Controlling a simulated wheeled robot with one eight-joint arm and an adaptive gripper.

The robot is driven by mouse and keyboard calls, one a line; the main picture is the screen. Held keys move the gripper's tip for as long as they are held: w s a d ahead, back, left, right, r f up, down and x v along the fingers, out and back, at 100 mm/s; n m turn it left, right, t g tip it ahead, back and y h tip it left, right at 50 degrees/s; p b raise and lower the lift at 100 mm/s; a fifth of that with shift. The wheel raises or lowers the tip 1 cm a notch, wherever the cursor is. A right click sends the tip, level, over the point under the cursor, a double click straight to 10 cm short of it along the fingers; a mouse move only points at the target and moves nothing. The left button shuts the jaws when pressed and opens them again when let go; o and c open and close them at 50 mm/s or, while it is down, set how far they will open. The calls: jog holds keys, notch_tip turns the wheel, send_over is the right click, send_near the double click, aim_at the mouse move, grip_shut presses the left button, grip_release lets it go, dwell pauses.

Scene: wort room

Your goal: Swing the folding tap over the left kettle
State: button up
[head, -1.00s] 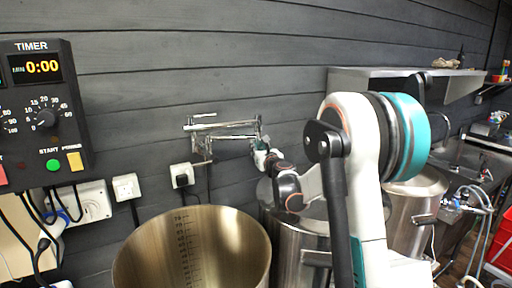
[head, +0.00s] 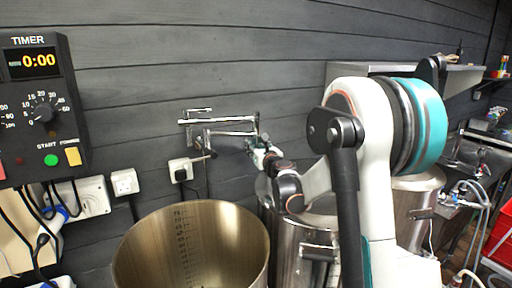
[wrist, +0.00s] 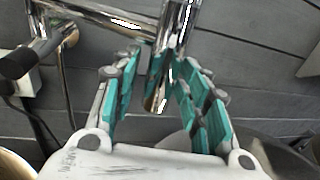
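The folding tap (head: 225,121) is a chrome jointed pipe on the dark plank wall, folded near the wall with its free end to the right. The left kettle (head: 132,246) is a wide open steel pot below it, with scale marks inside. My gripper (head: 257,150) is at the tap's right end, above the second kettle's side. In the wrist view, the tap's downward pipe (wrist: 160,90) stands between the teal finger pads of my gripper (wrist: 158,100). The fingers are apart, with gaps visible on both sides of the pipe.
A second steel kettle (head: 290,238) stands to the right, partly behind my arm. A timer box (head: 42,105) hangs at the left. Sockets with plugs and cables (head: 181,170) are on the wall. A steel shelf (head: 345,70) is at upper right.

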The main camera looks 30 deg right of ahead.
jog(key=s+a, duration=0.1)
jog(key=s, duration=1)
jog(key=shift+s+a, duration=0.35)
jog(key=shift+s, duration=0.05)
